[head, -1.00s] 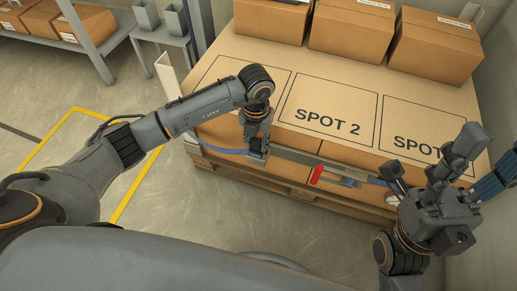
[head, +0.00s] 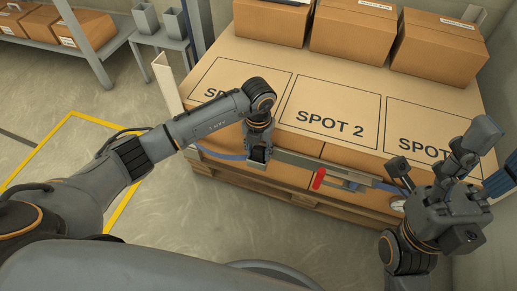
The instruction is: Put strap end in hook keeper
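A blue strap (head: 222,154) runs along the front of the boxed pallet load. It shows left of my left gripper and again at the right (head: 388,186). A grey metal bar with a red handle (head: 318,179) lies along the front between these parts. My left gripper (head: 258,156) points down at the front face, at the strap and the bar's left end. Its fingers cover the strap there, and I cannot tell if they are shut on it. My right gripper (head: 437,160) is open and empty at the right, its fingers spread upward. I cannot make out the hook keeper or strap end clearly.
The load's top (head: 330,85) has marked spots, with SPOT 2 in the middle. Several cardboard boxes (head: 348,38) stand along its back. The load rests on a wooden pallet (head: 290,196). A shelf (head: 108,50) stands at the back left. The floor at left is clear.

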